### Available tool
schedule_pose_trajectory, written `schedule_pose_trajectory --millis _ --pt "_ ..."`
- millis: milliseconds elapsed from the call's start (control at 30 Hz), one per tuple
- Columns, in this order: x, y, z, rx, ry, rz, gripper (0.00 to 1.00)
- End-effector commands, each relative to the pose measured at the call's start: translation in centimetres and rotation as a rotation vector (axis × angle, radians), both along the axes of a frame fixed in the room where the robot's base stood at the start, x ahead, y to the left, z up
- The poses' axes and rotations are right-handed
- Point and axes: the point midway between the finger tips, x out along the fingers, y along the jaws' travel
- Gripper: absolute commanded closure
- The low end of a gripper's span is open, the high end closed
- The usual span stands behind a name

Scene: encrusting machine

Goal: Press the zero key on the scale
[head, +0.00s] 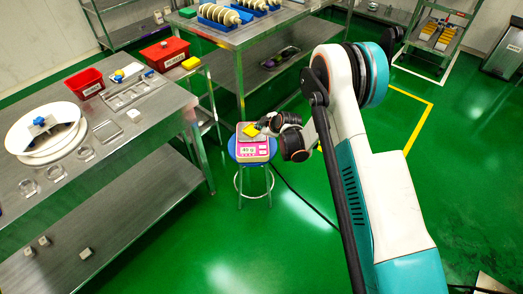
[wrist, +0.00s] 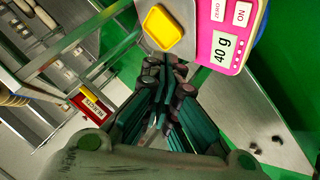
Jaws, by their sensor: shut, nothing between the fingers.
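The scale (head: 252,142) stands on a blue round stool, with a pink front panel and a steel plate. In the wrist view the scale's pink panel (wrist: 240,62) is at the upper right, with a display reading 40 g (wrist: 222,45). The ZERO key (wrist: 206,8) is a white key beside the ON key (wrist: 242,13), near the top edge. A yellow tray (wrist: 162,27) sits on the plate. My gripper (wrist: 168,68) is shut and empty, its fingertips appearing just below the plate's edge. In the head view my gripper (head: 264,123) is beside the scale's upper right. Contact cannot be told.
The stool (head: 240,158) has open green floor around it. A steel table (head: 150,115) with a red bin (head: 86,82) and a red box (head: 163,53) is at left. Another steel table (head: 240,38) stands behind. A dark cable (head: 300,195) runs along the floor.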

Motion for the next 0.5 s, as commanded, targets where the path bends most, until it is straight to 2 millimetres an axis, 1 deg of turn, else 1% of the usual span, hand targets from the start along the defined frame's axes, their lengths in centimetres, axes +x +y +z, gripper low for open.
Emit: schedule_pose_trajectory --millis 367,500 --pt "-0.01 0.05 -0.24 -0.001 -0.002 0.003 1.0" --pt "-0.01 0.05 -0.89 -0.001 -0.002 0.003 1.0"
